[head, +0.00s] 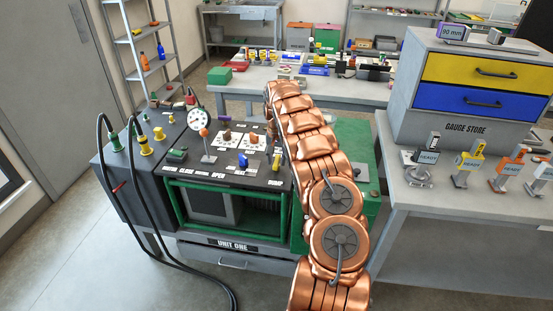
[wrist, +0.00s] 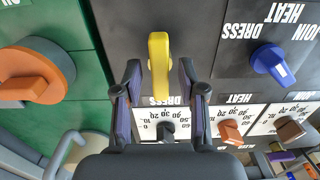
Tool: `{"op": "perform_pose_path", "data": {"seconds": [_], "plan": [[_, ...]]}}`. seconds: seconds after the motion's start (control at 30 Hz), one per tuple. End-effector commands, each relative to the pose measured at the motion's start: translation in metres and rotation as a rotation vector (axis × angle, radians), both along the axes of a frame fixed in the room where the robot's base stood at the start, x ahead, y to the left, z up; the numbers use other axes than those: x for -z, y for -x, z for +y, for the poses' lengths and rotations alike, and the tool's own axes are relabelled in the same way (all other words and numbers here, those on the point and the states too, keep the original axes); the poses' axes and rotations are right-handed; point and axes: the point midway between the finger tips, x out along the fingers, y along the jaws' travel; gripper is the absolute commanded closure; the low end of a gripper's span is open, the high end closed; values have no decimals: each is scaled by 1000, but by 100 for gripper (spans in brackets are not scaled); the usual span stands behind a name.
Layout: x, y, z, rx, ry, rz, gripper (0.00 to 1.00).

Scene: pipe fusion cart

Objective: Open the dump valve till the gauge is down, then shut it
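The yellow lever (wrist: 159,62) stands between my gripper's (wrist: 161,92) two dark fingers in the wrist view. The fingers are open, with a gap on each side of the lever. In the head view a yellow handle (head: 277,157) shows beside my arm, behind the DUMP label on the console; it looks like the same lever, the dump valve. The round white gauge (head: 199,121) stands at the back left of the console; its needle is too small to read. My gripper is mostly hidden behind my copper arm in the head view.
An orange knob (wrist: 35,78) on a green panel lies left of the lever in the wrist view. A blue knob (wrist: 272,64) and small dials are to the right. An orange-topped lever (head: 204,133) stands near the gauge. Black hoses (head: 140,190) loop at the cart's left.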

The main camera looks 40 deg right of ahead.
Motion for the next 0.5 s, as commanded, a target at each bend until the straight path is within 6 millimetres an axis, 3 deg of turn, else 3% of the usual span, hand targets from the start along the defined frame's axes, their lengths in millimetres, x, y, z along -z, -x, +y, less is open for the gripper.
{"op": "perform_pose_path", "data": {"seconds": [0.03,0.33,0.5], "plan": [[0,0,0,0,0,0,68],[0,0,0,0,0,0,99],[0,0,0,0,0,0,100]]}}
